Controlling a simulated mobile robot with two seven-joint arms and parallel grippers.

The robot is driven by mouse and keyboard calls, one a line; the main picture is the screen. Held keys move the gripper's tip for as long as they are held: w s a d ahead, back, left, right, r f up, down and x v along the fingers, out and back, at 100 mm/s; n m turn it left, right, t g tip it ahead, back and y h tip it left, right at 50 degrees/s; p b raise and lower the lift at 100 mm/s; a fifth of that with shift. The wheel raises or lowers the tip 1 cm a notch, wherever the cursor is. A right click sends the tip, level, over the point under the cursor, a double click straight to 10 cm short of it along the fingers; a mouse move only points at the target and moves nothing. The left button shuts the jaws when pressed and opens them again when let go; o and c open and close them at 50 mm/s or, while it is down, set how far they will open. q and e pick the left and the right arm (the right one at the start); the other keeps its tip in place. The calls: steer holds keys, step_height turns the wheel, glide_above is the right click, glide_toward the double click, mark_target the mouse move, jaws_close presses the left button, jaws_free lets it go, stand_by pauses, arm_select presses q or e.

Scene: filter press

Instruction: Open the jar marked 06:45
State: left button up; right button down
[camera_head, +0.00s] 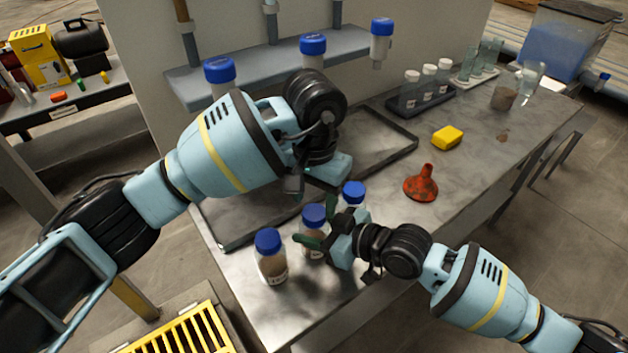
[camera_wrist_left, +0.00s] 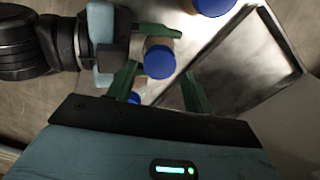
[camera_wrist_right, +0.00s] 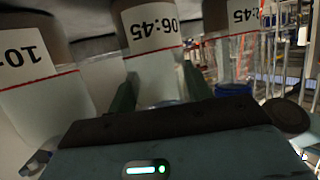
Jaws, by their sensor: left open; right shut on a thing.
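The jar marked 06:45 (camera_wrist_right: 153,65) stands between the fingers of my right gripper (camera_wrist_right: 158,92), which is shut on its body. In the head view this is the middle jar (camera_head: 314,217) of a row of three on the table, with its blue lid on. My left gripper (camera_head: 297,186) is open and empty, pointing down above and behind the row. In the left wrist view, the held jar's blue lid (camera_wrist_left: 160,62) shows just beyond and between the open left fingertips (camera_wrist_left: 160,85), apart from them. The left fingertips are mostly hidden in the head view.
Blue-lidded jars stand close on both sides, one nearer (camera_head: 270,266) and one farther (camera_head: 354,194). A dark tray (camera_head: 385,155) lies behind. A shelf (camera_head: 270,62) with blue-capped containers overhangs the back.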

arm_select(q)
steer(key=shift+f, duration=1.45)
